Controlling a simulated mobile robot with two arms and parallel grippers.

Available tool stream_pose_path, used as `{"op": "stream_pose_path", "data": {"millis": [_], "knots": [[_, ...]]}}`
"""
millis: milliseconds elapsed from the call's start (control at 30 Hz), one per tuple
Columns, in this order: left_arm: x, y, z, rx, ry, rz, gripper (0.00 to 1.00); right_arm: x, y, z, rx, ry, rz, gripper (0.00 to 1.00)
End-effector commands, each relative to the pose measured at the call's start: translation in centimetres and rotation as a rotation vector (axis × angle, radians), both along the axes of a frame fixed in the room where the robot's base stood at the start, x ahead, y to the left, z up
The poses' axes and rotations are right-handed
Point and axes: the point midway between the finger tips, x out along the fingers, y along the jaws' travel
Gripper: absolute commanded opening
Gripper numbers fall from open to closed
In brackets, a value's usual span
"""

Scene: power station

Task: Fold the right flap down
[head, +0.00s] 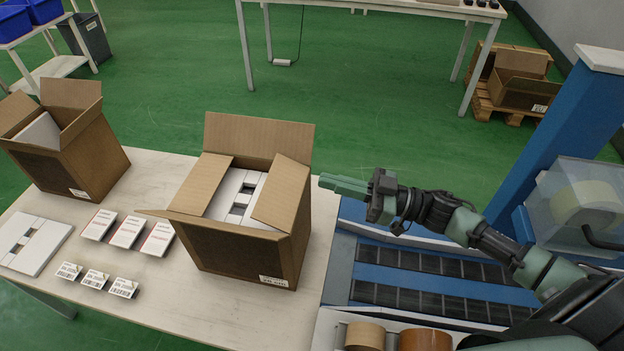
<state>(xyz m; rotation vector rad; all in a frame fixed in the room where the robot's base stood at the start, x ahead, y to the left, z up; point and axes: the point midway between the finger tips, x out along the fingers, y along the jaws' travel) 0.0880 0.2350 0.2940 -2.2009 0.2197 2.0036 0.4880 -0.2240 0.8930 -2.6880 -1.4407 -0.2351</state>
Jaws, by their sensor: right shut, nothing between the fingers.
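An open cardboard box (240,255) stands on the table, with white packages (236,190) inside. Its right flap (283,192) leans inward over the right part of the opening. Its left flap (200,184) also leans inward over the left side. The back flap (258,135) stands up. The front flap appears nearly edge-on, with a corner sticking out to the left. My right gripper (328,183) is shut and empty, just right of the box near the height of its rim, fingers pointing left and apart from the flap. My left gripper is out of view.
A second open box (82,155) stands at the table's (150,300) back left. Small white boxes (127,231), label cards (95,279) and a flat white package (32,243) lie left. The conveyor (430,280), tape rolls (425,340) and a blue post (560,130) are at right.

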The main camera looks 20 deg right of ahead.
Motion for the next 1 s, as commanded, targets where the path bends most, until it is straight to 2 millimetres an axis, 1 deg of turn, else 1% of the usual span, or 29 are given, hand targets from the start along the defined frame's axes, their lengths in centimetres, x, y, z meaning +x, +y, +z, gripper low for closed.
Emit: {"op": "stream_pose_path", "data": {"millis": [33,133,300,400,433,500,633,800,1000], "knots": [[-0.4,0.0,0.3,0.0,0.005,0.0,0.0,0.5,0.7,0.5,0.004,-0.005,0.001,0.0],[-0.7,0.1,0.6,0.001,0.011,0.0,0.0,1.7,2.4,1.0,0.005,-0.005,-0.001,0.0],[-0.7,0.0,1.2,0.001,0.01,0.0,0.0,3.8,5.5,1.7,0.005,-0.007,-0.002,0.0],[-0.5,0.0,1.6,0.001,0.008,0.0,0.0,4.9,7.1,2.0,0.005,-0.004,-0.003,0.0],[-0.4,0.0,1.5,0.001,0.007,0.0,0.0,5.2,7.4,1.7,0.005,-0.002,-0.004,0.0],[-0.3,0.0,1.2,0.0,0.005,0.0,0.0,5.3,7.6,0.1,0.004,0.001,-0.006,0.0],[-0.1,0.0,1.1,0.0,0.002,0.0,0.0,5.6,8.1,-1.3,0.004,0.0,-0.005,0.0],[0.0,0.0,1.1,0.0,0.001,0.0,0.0,5.8,8.4,-2.0,0.002,0.0,-0.005,0.0],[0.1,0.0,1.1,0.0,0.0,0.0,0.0,5.8,8.4,-2.0,0.002,-0.001,-0.005,0.0]]}}
